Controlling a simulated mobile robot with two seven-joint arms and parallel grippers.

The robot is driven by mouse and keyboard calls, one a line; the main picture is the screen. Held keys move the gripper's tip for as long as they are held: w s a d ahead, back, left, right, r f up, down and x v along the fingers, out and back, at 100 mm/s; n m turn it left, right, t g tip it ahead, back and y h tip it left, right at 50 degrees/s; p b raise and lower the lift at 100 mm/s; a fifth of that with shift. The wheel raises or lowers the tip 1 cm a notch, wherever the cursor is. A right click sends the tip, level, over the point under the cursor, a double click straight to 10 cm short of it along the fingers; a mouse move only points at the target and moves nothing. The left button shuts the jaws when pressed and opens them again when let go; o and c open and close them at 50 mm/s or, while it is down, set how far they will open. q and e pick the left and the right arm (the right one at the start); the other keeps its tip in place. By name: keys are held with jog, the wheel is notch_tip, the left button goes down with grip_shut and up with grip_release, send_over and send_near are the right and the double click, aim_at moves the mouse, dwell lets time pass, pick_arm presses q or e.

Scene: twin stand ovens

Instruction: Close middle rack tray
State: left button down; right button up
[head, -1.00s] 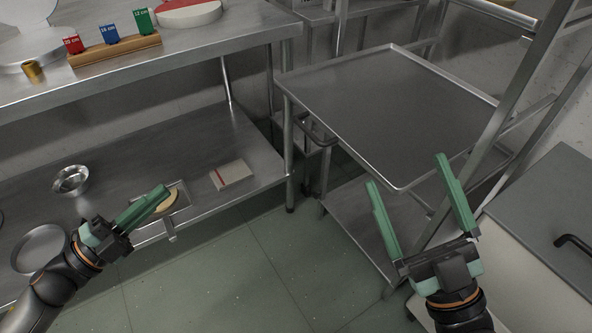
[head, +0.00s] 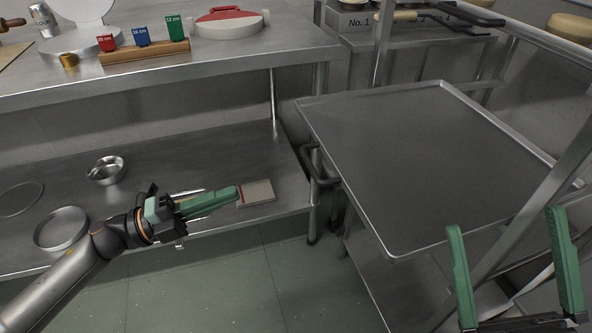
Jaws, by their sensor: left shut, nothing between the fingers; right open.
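The middle rack tray (head: 425,165) is a large, flat grey metal tray with a raised rim, in the right half of the head view. It sticks out of the rack (head: 545,205) toward the left and front. My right gripper (head: 508,228) is open and empty, in front of and to the right of the tray's near corner, apart from it in the picture. My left gripper (head: 238,192) is shut and empty, over the lower shelf of the steel table, well left of the tray.
The steel table (head: 225,65) at left holds coloured size blocks (head: 143,36) and a red-and-white round item (head: 230,22). Its lower shelf holds a bowl (head: 106,170), a round pan (head: 61,229) and a box (head: 257,193). Green floor (head: 235,290) is open below.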

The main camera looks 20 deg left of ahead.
pick_arm(q)
jog(key=x, duration=1.2)
jog(key=shift+b, duration=0.35)
pick_arm(e)
jog(key=shift+f, duration=0.4)
pick_arm(q)
jog(key=shift+w+d+r, duration=0.1)
jog(key=shift+w+d, duration=0.05)
jog(key=shift+d, duration=0.05)
